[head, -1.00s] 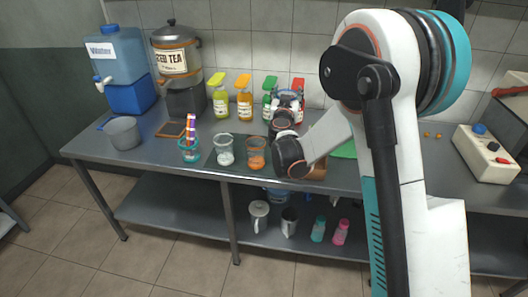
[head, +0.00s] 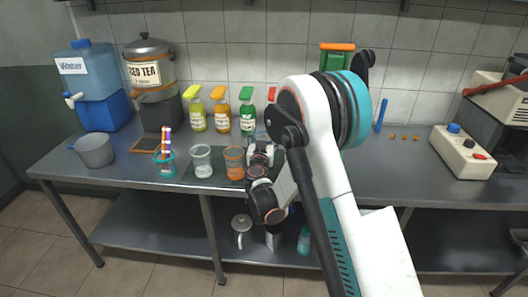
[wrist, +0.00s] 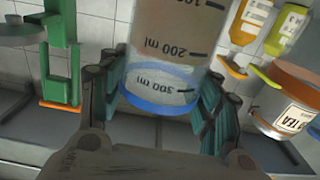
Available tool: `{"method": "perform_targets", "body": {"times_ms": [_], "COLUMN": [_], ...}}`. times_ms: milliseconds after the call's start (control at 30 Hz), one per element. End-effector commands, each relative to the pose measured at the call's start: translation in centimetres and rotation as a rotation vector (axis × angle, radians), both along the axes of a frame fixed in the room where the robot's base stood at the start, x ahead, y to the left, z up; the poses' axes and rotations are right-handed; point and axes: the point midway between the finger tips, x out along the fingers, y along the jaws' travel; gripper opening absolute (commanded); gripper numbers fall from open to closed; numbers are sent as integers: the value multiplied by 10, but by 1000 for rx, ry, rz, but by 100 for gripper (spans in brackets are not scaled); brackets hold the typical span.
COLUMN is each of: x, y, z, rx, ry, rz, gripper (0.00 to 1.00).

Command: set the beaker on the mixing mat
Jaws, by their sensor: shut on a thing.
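My gripper (wrist: 160,105) is shut on a clear beaker (wrist: 165,60) with a blue rim and printed ml marks. In the wrist view the beaker sits between both fingers, with a tan tint in its farther part. In the head view my gripper (head: 261,152) is low over the table, just right of an orange glass, and the arm hides most of the beaker. The dark mixing mat (head: 217,183) lies flat on the table, left of and beside my gripper. I cannot tell whether the beaker touches anything below.
A white-filled glass (head: 202,162) and the orange glass (head: 234,163) stand close left of my gripper. A cup of colored sticks (head: 165,165) and a grey pot (head: 94,150) stand farther left. Capped bottles (head: 221,113) line the back. A white control box (head: 460,150) is right.

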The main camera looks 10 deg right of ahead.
Motion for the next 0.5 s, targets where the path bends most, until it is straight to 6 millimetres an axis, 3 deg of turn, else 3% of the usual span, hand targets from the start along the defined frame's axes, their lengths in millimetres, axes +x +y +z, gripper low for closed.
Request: {"method": "perform_targets", "body": {"times_ms": [167,500], "x": [0,0], "y": [0,0], "z": [-9,-46], "rx": [0,0], "ry": [0,0], "rz": [0,0], "gripper": [1,1]}}
